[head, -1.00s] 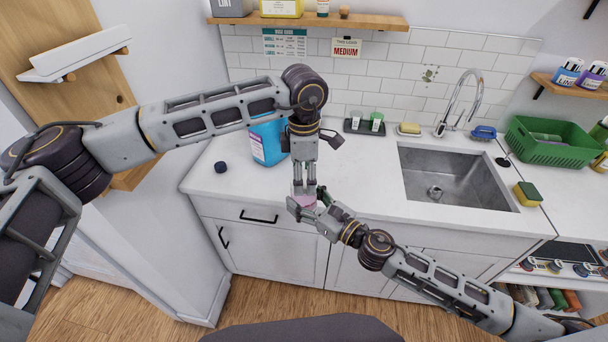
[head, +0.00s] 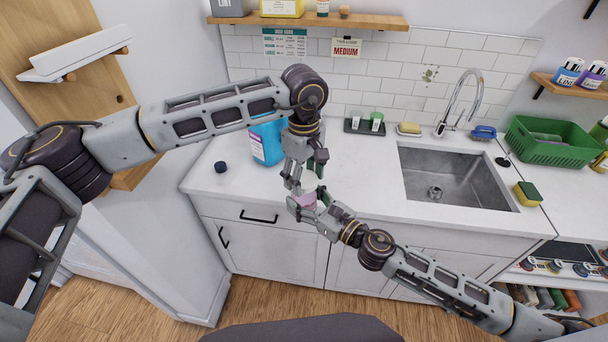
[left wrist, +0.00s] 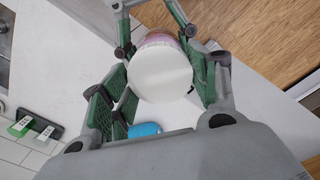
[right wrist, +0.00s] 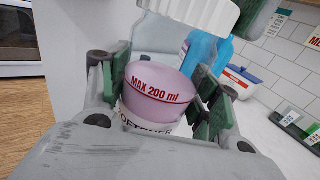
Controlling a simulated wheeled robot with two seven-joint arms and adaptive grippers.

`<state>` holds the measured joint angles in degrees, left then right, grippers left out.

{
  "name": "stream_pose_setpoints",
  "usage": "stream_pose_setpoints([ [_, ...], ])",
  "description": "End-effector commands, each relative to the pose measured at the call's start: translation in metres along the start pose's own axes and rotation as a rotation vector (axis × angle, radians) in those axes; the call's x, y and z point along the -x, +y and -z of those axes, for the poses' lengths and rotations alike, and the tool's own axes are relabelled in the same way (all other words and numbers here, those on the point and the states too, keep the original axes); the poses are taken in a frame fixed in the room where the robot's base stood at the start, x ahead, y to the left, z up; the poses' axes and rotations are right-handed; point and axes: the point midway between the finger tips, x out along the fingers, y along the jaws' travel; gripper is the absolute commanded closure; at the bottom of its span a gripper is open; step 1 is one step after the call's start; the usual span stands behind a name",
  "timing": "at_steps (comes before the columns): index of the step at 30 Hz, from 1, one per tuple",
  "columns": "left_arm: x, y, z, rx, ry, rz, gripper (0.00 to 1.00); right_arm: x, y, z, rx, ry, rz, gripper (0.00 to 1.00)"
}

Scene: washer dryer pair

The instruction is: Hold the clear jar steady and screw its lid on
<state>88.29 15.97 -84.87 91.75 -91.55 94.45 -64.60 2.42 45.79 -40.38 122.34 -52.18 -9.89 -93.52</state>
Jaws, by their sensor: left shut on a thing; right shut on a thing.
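The clear jar, with pinkish-purple showing, a red "MAX 200 ml" mark and a white label, is upright in the right wrist view (right wrist: 158,92). It also shows small in the head view (head: 308,199). My right gripper (head: 304,206) is shut on it, with green pads on both sides. My left gripper (left wrist: 160,78) is shut on this lid (left wrist: 160,73), from above. Most of the lid is hidden in the head view.
A blue bottle (head: 268,143) and a dark cap (head: 221,167) stand on the white counter to the left. The sink (head: 455,178) is to the right, with a green basket (head: 550,145) beyond it. The counter between is mostly clear.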

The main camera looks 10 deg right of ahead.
Motion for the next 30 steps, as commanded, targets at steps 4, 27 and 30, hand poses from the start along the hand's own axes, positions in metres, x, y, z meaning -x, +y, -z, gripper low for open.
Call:
stream_pose_setpoints([
  [4, 0.0004, 0.0009, 0.0037, -0.111, 0.006, -0.003, 0.69, 0.0002, 0.0030, -0.0014, 0.001, -0.003, -0.007, 1.00],
  [27, 0.0003, 0.0009, 0.0025, -0.482, 0.004, -0.003, 0.21, 0.0001, 0.0030, -0.0012, 0.001, -0.002, -0.006, 1.00],
  [30, 0.0002, 0.0007, 0.0018, -0.482, 0.003, -0.002, 0.15, 0.0001, 0.0022, -0.0012, 0.001, -0.002, -0.005, 1.00],
])
